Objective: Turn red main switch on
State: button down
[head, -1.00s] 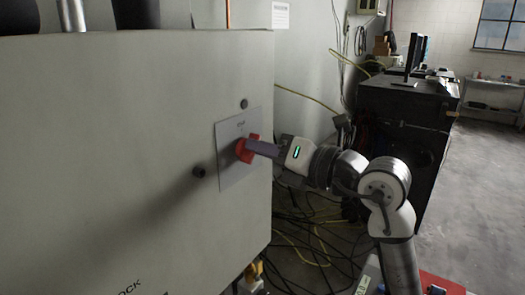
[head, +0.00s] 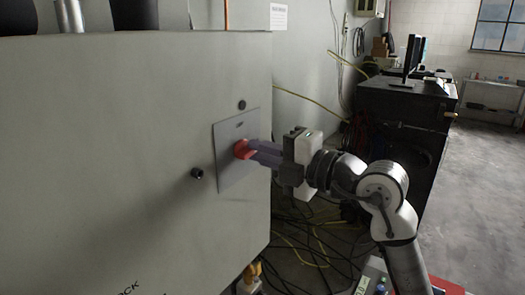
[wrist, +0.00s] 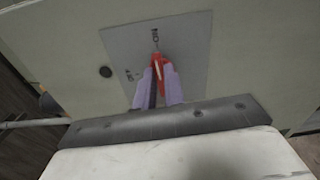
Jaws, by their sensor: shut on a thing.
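The red main switch (head: 242,149) sits on a grey square plate (head: 228,178) on the front of a large pale cabinet. My gripper (head: 253,152) reaches it from the right, with its purple fingers on either side of the red handle. In the wrist view the red switch (wrist: 158,66) shows between my gripper's fingertips (wrist: 158,78), which are shut on it. The handle points up toward a small mark at the top of the plate in that view. Another mark is at the plate's lower left. The fingers hide part of the handle.
The pale cabinet (head: 100,140) fills the left side. A black knob (head: 197,173) stands out left of the plate. Cables (head: 310,245) lie on the floor below my arm. A dark cabinet (head: 400,125) with monitors stands behind at the right.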

jog(key=shift+m, duration=0.5)
jog(key=c, duration=1.5)
grip_release()
jog(key=shift+b+v, duration=2.25)
jog(key=shift+v, duration=4.7)
